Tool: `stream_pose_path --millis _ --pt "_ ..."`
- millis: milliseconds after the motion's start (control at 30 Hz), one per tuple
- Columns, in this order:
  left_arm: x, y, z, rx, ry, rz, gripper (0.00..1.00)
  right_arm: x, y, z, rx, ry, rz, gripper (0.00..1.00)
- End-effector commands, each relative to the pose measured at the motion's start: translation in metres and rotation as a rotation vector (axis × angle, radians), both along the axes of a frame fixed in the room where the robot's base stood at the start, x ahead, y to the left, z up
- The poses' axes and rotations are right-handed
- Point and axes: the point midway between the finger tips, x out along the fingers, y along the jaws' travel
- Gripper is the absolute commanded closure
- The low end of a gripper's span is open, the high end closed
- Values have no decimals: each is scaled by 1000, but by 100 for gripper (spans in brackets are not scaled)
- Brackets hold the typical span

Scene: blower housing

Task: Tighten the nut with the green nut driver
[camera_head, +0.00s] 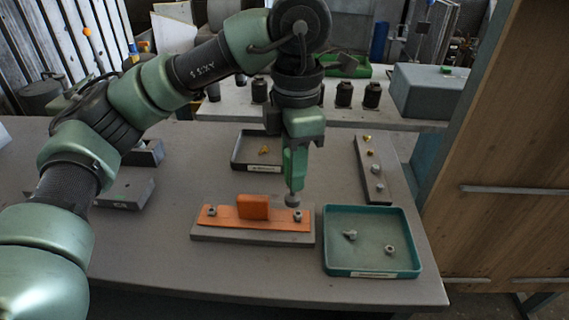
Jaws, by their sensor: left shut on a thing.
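My left gripper (303,132) is shut on the green nut driver (294,168) and points it downward, nearly upright. The driver's grey socket end (292,199) is just above a nut (297,216) at the right end of the orange blower housing part (255,224). I cannot tell whether the socket touches the nut. A second nut or stud (212,212) stands at the left end of the same part. A raised orange block (253,206) is between them. The orange part lies on a grey base plate (205,237). My right gripper is not in view.
A teal tray (372,273) holding loose metal fasteners is at the right. A dark tray (238,164) with a brass piece is behind the housing. A strip (386,198) with several fittings lies at the back right. The front left table is clear.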

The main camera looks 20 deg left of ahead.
Motion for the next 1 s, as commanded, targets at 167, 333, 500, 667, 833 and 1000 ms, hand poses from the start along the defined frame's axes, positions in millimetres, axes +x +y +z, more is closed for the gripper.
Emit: stream_pose_path --millis 167,333,500,667,833,1000 --pt "0 0 4 0 -1 0 100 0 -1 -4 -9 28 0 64" --pt "0 0 26 0 -1 0 100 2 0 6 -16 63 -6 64" --pt "0 0 43 1 -1 0 100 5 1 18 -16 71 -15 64" --pt "0 1 44 0 0 0 100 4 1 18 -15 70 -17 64" --pt "0 1 44 0 0 0 100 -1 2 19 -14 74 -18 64" --pt "0 1 45 0 0 0 100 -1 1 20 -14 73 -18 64"
